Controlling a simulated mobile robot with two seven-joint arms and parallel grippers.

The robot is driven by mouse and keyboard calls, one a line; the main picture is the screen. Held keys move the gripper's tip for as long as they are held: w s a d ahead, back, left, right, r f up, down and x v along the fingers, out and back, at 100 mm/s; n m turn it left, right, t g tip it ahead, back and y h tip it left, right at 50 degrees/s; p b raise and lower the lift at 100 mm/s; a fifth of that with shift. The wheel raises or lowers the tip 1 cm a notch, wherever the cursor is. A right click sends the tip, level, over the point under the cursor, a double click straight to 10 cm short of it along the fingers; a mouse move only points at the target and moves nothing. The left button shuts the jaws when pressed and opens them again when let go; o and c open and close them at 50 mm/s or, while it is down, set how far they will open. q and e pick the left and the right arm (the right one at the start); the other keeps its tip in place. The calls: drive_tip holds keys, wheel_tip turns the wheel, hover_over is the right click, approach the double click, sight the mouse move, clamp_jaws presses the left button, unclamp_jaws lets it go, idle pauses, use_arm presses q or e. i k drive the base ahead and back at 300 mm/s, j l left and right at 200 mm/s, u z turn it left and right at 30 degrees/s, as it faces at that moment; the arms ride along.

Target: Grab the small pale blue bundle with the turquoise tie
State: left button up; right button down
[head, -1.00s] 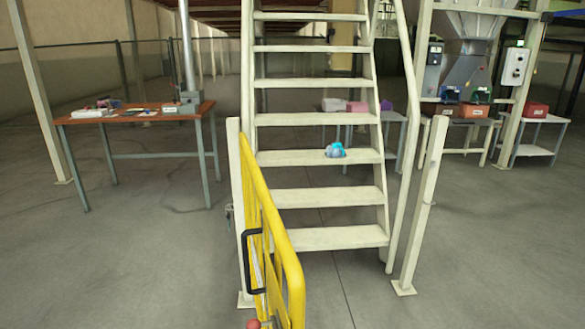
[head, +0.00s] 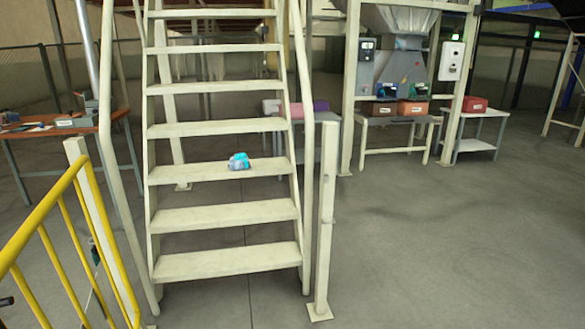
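The small pale blue bundle with the turquoise tie (head: 239,161) rests on a middle tread of the cream metal staircase (head: 225,262). It sits toward the right half of that tread, close to its front edge. Nothing covers it from this side. Neither of my grippers shows in the head view, so the bundle is untouched by any gripper I can see.
A yellow railing gate (head: 75,185) stands at the left front of the stairs. A cream post (head: 325,225) stands just right of them. A wooden table (head: 70,128) is at left; tables with boxes stand behind at right. The right floor (head: 450,250) is clear.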

sight(240, 162)
drive_tip(key=i+z, duration=0.15)
drive_tip(key=i, duration=0.35)
drive_tip(key=i+j+z, duration=0.2)
drive_tip(key=i, duration=0.25)
drive_tip(key=i+j+z, duration=0.15)
drive_tip(key=i, duration=0.35)
